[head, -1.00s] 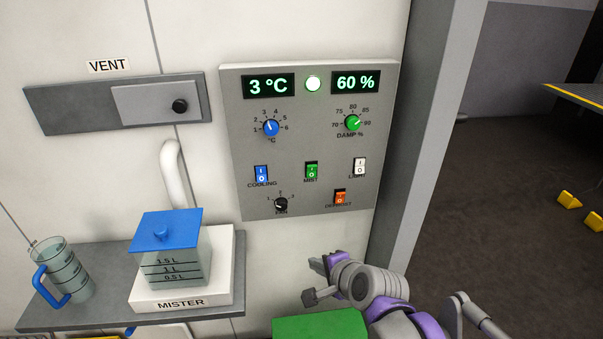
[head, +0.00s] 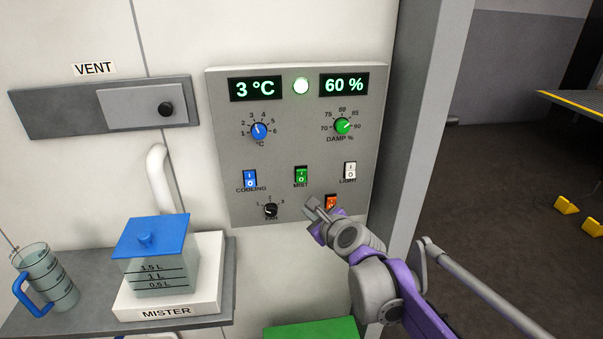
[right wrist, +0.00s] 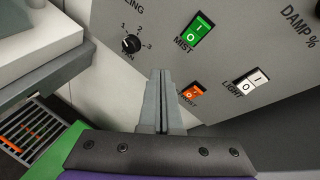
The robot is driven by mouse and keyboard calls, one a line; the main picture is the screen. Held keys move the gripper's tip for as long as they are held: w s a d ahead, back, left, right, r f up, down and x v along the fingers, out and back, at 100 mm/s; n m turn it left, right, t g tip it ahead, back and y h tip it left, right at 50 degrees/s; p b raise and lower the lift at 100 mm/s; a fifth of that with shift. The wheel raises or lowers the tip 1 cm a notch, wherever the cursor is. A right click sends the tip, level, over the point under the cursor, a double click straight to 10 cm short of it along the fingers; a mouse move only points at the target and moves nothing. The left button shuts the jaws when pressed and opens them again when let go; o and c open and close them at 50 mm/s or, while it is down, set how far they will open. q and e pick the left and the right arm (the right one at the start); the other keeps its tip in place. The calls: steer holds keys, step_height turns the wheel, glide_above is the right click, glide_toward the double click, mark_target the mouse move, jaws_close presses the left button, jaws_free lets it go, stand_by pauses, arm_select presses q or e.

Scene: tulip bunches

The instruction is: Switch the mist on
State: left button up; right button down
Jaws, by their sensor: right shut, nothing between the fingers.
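The green MIST rocker switch (head: 301,177) is in the middle of the grey control panel (head: 222,130) in the head view. It also shows at the upper middle of the right wrist view (right wrist: 197,32), marked I and O. My right gripper (head: 314,206) is shut and empty. It is below the MIST switch, close to the orange DEFROST switch (head: 331,202), which it partly covers. In the right wrist view the closed fingers (right wrist: 160,75) point up toward the panel, with the MIST switch ahead and to the right. I cannot tell whether the fingertips touch the panel. My left gripper is not in view.
The panel also holds the blue COOLING switch (head: 250,179), white LIGHT switch (head: 350,170), black FAN knob (head: 271,210) and green DAMP dial (head: 343,126). A mister tank (head: 158,272) and a jug (head: 47,278) stand on a shelf at the left.

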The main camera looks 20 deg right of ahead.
steer(key=p, duration=0.2)
glide_toward(299, 176)
steer(key=shift+a+f+x, duration=0.15)
steer(key=shift+f+x, duration=0.05)
steer(key=shift+x, duration=1.05)
steer(key=shift+a+f+x, duration=0.1)
steer(key=shift+f+x, duration=0.15)
steer(key=shift+x, duration=1)
steer(key=shift+s+r, duration=0.1)
steer(key=shift+w+d, duration=0.1)
steer(key=shift+w, duration=0.2)
steer(key=shift+w+d+r, duration=0.1)
steer(key=shift+w+r, duration=0.15)
stand_by(0.4)
steer(key=shift+w, duration=0.1)
stand_by(0.3)
steer(key=shift+s+a+f, duration=0.1)
steer(key=shift+s+f, duration=0.05)
steer(key=shift+s, duration=0.25)
steer(key=shift+s+a+f, duration=0.1)
steer(key=shift+s+f, duration=0.05)
steer(key=shift+s, duration=0.3)
steer(key=shift+b, duration=0.3)
